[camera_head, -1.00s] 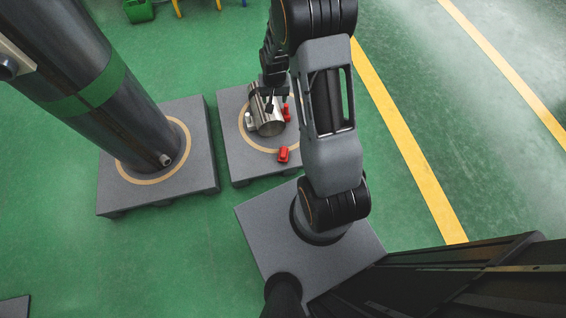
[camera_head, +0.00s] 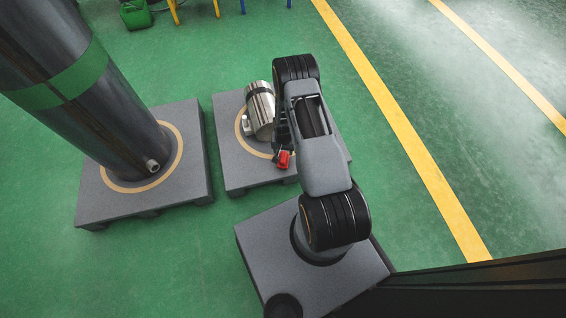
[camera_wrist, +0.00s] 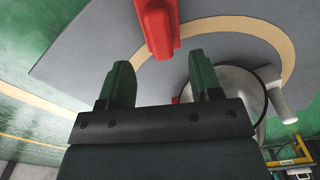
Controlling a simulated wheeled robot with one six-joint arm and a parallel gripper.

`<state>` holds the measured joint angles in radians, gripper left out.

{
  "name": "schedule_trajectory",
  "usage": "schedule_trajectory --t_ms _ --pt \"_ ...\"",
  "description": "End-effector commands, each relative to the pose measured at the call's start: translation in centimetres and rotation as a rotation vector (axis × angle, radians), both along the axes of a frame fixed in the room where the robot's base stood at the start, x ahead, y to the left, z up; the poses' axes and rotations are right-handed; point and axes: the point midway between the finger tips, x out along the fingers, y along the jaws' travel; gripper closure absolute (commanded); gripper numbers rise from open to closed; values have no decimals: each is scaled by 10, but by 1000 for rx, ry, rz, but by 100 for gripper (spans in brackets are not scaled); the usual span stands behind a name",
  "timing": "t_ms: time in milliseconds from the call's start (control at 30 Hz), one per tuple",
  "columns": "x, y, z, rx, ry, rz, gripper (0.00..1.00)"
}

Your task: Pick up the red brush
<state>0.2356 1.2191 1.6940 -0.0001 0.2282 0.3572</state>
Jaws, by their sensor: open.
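A red object, which I take to be the red brush (camera_head: 284,159), lies on the grey platform near its front edge in the head view. In the wrist view the red brush (camera_wrist: 158,28) is at the top, just beyond my fingertips, and partly cut off by the frame. My gripper (camera_wrist: 160,74) is open, its two green fingers apart with nothing held between them. In the head view my arm hides most of the gripper. A second small red bit (camera_wrist: 177,99) shows behind the fingers in the wrist view, mostly hidden.
A shiny flanged cylinder (camera_head: 260,112) stands on the same grey platform (camera_head: 236,172), close to my gripper; it also shows in the wrist view (camera_wrist: 236,84). A large dark cylinder (camera_head: 95,115) stands on another platform at left. Green floor lies around.

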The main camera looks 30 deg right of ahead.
Motion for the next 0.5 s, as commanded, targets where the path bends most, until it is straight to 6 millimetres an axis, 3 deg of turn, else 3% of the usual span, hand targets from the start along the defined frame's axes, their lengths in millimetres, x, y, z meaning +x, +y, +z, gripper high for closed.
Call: schedule_trajectory --t_ms 333,500 --pt "0 0 -19 0 0 0 42" --pt "-2 2 -40 1 1 0 42"
